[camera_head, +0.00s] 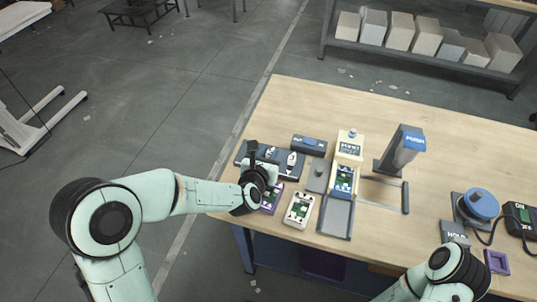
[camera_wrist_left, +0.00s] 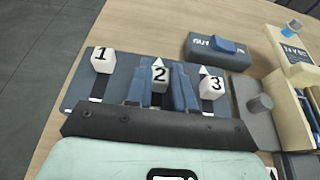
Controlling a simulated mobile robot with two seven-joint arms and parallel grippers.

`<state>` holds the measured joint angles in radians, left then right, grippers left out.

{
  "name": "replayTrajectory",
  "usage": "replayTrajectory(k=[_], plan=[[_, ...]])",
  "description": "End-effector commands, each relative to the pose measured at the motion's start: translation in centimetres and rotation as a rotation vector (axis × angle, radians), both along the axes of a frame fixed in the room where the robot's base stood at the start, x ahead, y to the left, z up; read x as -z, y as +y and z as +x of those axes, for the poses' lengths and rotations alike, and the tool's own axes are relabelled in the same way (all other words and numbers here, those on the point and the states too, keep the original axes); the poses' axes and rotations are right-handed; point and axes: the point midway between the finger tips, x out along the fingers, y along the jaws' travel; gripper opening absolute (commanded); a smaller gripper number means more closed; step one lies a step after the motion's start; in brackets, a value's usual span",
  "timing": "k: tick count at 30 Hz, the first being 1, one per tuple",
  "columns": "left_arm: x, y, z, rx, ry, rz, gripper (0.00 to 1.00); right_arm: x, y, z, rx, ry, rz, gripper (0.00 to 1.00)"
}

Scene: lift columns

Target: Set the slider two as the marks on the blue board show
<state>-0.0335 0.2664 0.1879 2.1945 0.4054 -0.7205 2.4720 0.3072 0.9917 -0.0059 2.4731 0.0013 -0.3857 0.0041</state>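The dark blue slider board (camera_wrist_left: 122,78) lies on the table with three white numbered knobs. Knob 1 (camera_wrist_left: 102,60) is at the left, knob 2 (camera_wrist_left: 160,72) in the middle and knob 3 (camera_wrist_left: 212,84) at the right. My left gripper (camera_wrist_left: 161,88) has its bluish fingers on both sides of knob 2, close against it. White triangle marks show behind knobs 2 and 3. In the head view my left gripper (camera_head: 258,170) reaches over the slider board (camera_head: 285,170) and hides its left part. My right arm shows at the lower right; its gripper is out of the picture.
A blue-topped box (camera_head: 309,145) stands behind the board. A cream stand with a blue panel (camera_head: 344,181), a grey tray (camera_head: 336,217) and a white device (camera_head: 299,209) stand nearby. A PUSH post (camera_head: 401,150) and a blue round knob (camera_head: 481,204) are farther right.

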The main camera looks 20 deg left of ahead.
Motion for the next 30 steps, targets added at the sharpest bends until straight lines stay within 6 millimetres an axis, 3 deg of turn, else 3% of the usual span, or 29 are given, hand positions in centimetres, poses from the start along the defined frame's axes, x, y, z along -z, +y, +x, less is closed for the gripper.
replayTrajectory(k=[11, 19, 20, 21, 22, 30], plan=[[0.3, 0.0, 1.9, -0.002, -0.002, -0.002, 0.0, 1.9, 0.0, -0.2, 0.001, -0.001, -0.001, 0.43], [-0.1, -0.1, 2.1, 0.0, -0.001, 0.001, 0.0, 1.8, 0.0, -0.2, 0.002, -0.003, -0.002, 0.43], [-0.1, -0.1, 2.1, 0.0, -0.002, 0.001, 0.3, 1.8, 0.0, -0.2, 0.002, -0.004, -0.001, 0.43], [-0.1, -0.1, 2.1, 0.0, -0.002, 0.001, 0.43, 1.8, 0.0, -0.2, 0.002, -0.004, -0.001, 0.43], [-0.1, -0.1, 2.1, 0.0, -0.002, 0.001, 0.49, 1.8, 0.0, -0.2, 0.002, -0.004, -0.001, 0.43], [0.0, -0.1, 2.0, 0.001, -0.001, 0.001, 0.49, 1.8, 0.0, -0.2, 0.002, -0.003, -0.002, 0.43]])
